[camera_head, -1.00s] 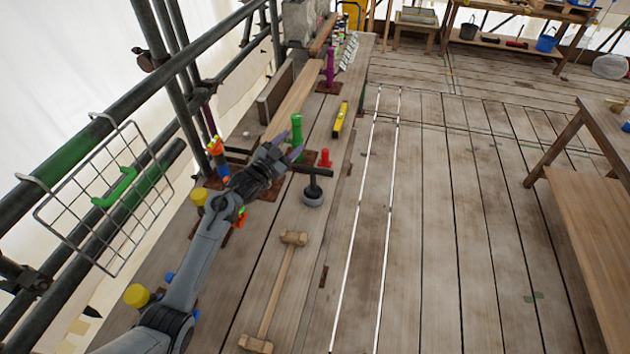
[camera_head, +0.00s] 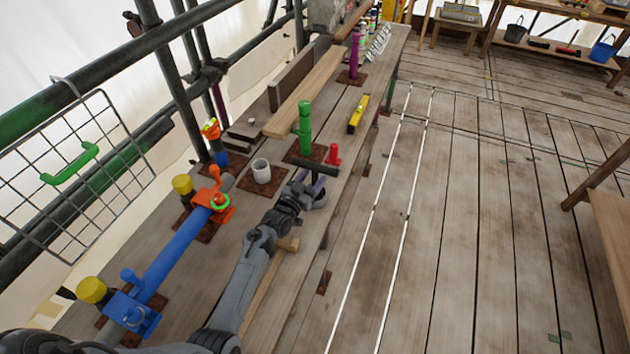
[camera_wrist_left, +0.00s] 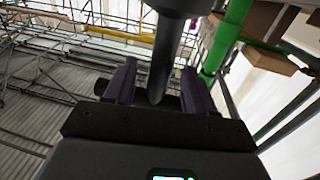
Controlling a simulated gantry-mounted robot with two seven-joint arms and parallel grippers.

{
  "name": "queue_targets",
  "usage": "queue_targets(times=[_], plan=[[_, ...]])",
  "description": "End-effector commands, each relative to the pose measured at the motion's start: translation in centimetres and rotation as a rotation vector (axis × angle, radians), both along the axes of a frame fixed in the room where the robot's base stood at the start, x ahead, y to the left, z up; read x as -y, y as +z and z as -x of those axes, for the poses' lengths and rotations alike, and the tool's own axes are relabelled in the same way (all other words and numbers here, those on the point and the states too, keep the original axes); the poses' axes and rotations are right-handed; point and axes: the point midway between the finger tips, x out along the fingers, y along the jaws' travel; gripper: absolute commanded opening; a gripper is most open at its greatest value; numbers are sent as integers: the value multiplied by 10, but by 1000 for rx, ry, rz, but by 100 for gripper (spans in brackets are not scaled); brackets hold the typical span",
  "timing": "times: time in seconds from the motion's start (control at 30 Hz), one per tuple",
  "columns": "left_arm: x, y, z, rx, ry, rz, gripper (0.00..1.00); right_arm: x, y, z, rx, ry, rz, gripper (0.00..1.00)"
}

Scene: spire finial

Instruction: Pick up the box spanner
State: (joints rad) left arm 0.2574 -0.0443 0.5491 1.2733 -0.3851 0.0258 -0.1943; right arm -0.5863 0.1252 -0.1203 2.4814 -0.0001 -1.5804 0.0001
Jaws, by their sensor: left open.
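The box spanner (camera_head: 322,167) appears to be the dark T-handled tool standing upright on the plank bench, its crossbar on top. My left gripper (camera_head: 308,184) is at its shaft, just below the crossbar, and hides part of its lower end. In the left wrist view the dark shaft (camera_wrist_left: 165,55) shows between the two purple fingers of my left gripper (camera_wrist_left: 158,88), which are apart. I cannot tell whether either finger touches it. My right gripper is not in view.
A red peg (camera_head: 333,155) and a green post (camera_head: 304,128) stand close behind the tool. A blue pipe (camera_head: 178,250) with orange and blue clamps is to the left. A yellow level (camera_head: 358,114) lies farther back.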

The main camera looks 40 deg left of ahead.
Motion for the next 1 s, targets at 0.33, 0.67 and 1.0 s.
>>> queue_targets(times=[0.33, 0.67, 1.0], plan=[[-5, 1, -32, 2, 0, 0, 55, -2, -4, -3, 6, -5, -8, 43], [-5, 1, -32, 1, 0, 0, 38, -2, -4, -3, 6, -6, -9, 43], [-5, 1, -32, 1, 0, 0, 0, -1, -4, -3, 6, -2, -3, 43]])
